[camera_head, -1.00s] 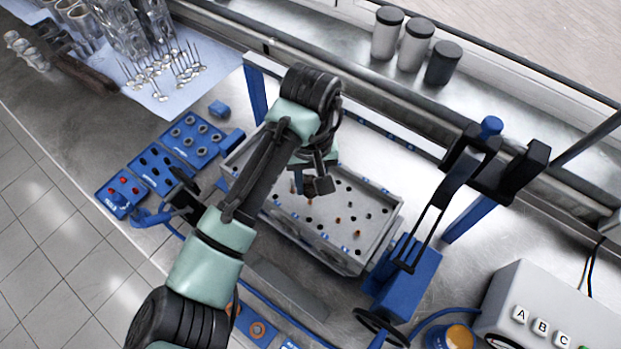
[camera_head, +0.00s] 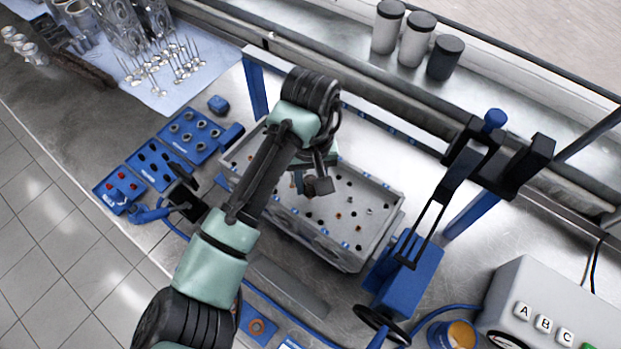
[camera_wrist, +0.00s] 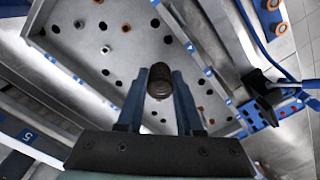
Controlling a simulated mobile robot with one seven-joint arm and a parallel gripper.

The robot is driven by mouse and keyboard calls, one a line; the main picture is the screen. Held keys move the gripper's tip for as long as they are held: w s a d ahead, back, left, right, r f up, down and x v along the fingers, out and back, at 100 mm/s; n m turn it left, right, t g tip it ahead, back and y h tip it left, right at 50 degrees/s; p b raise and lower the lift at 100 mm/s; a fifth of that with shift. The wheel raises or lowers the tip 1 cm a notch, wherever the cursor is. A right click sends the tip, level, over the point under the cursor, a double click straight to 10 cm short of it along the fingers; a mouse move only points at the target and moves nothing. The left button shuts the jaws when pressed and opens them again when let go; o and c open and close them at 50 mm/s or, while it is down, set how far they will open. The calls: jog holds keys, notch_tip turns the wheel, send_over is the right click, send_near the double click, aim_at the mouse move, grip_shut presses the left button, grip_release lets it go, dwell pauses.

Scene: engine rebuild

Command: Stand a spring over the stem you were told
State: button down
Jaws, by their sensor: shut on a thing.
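My gripper (camera_wrist: 160,94) has its two blue fingers closed on a dark round spring (camera_wrist: 159,80), seen almost end-on in the wrist view. In the head view my gripper (camera_head: 312,186) is over the grey cylinder head (camera_head: 384,212), and my arm hides much of it there. The cylinder head's flat face also shows in the wrist view (camera_wrist: 150,45), with several dark holes and a few small stem tips (camera_wrist: 126,27). I cannot tell how far the spring is above the face, or whether it is over a stem.
Blue trays (camera_head: 187,134) with small parts stand left of the cylinder head. A blue clamp-like tool (camera_head: 408,262) stands at its right. Valves lie on a blue cloth (camera_head: 185,88) at the upper left. A grey box with lettered buttons (camera_head: 555,305) is at the lower right.

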jog(key=shift+f+b, duration=0.45)
jog(key=shift+f, duration=0.5)
jog(key=shift+c, duration=2.4)
grip_release()
jog(key=shift+r, duration=0.1)
notch_tip(320, 180, up, 13)
jog(key=shift+p, duration=0.3)
